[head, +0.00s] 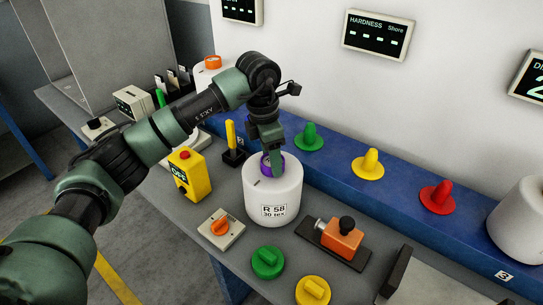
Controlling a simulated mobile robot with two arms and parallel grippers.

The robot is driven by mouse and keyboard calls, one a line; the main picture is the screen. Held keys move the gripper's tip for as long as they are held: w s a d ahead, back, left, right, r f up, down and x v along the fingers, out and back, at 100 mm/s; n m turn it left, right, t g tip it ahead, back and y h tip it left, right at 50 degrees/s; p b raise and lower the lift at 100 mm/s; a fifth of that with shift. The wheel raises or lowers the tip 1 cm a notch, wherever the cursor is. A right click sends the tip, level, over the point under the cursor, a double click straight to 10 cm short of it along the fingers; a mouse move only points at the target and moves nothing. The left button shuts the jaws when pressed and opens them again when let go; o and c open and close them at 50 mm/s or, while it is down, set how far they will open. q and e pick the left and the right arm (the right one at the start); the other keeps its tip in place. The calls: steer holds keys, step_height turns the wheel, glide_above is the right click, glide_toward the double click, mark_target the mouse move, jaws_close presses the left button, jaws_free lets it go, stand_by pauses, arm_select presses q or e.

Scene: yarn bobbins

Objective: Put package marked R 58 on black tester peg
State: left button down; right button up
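The white yarn package marked R 58, 30 tex (272,197) stands upright on the grey bench, with a purple tube end at its top. My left gripper (273,163) points down at the top of this package, its fingers at the purple tube opening. The fingertips are partly hidden, so I cannot tell whether they are closed on the tube. I cannot make out a black tester peg; the package may hide what is under it. My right gripper is not in view.
Green (309,138), yellow (369,164) and red (438,196) pegs stand on the blue ledge behind. An orange device with a black knob (341,238) is right of the package. A yellow OFF box (190,176) and an orange rotary switch (221,228) are left. Another white package (522,225) stands far right.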

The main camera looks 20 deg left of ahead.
arm_select(q)
steer(key=shift+f, duration=0.1)
stand_by(0.6)
steer(key=shift+c, duration=2.2)
jaws_free()
steer(key=shift+s+f, duration=0.15)
steer(key=shift+f, duration=0.05)
steer(key=r, duration=0.2)
steer(key=r+b, duration=0.1)
steer(key=r, duration=0.2)
steer(key=r+b, duration=0.1)
steer(key=r, duration=0.2)
steer(key=shift+s+a+r, duration=0.1)
steer(key=shift+s+a, duration=0.15)
steer(key=shift+a, duration=0.1)
